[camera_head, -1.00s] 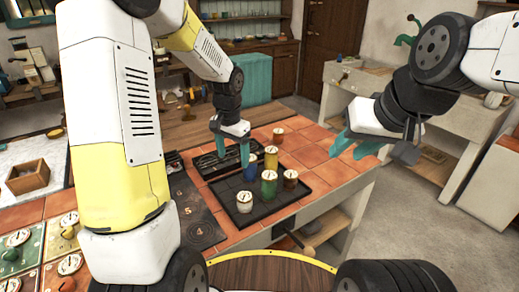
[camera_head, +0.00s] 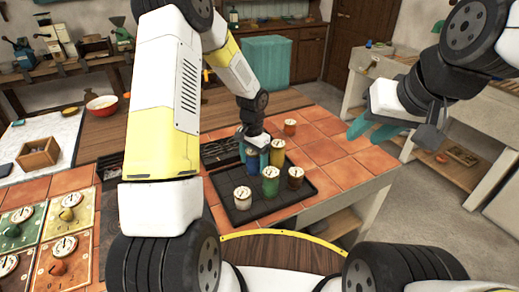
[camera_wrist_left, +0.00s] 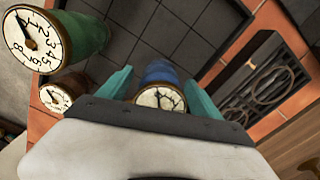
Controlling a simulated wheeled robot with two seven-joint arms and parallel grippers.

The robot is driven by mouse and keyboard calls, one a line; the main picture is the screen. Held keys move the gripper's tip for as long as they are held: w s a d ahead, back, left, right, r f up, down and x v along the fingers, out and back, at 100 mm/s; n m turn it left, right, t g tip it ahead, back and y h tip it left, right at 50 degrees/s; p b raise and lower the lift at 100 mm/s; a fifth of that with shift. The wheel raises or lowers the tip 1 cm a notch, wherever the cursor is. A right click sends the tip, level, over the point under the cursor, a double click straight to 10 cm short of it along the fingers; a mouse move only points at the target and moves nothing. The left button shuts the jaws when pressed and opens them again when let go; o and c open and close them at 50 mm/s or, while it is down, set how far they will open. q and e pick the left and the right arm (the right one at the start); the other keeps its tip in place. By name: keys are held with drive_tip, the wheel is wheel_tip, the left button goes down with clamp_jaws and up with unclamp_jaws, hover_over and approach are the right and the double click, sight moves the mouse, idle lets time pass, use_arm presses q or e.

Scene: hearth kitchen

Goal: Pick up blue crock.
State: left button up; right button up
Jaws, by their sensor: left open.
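The blue crock (camera_head: 252,161) stands at the back of the black tray (camera_head: 228,185), partly hidden by my left gripper (camera_head: 254,152). In the left wrist view the blue crock (camera_wrist_left: 160,88) has a pale dial lid and lies between the two teal fingers of my left gripper (camera_wrist_left: 160,92). The fingers are spread, one on each side of it; I cannot tell whether they touch it. My right gripper (camera_head: 377,130) is up at the right over the counter's edge, empty, its teal fingers apart.
An orange-red crock (camera_head: 290,127) stands on the tiles behind. The tiles at right are clear.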

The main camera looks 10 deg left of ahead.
use_arm(q)
wheel_tip(320, 180, down, 2)
drive_tip(key=shift+f, duration=0.25)
clamp_jaws()
drive_tip(key=shift+r, duration=0.1)
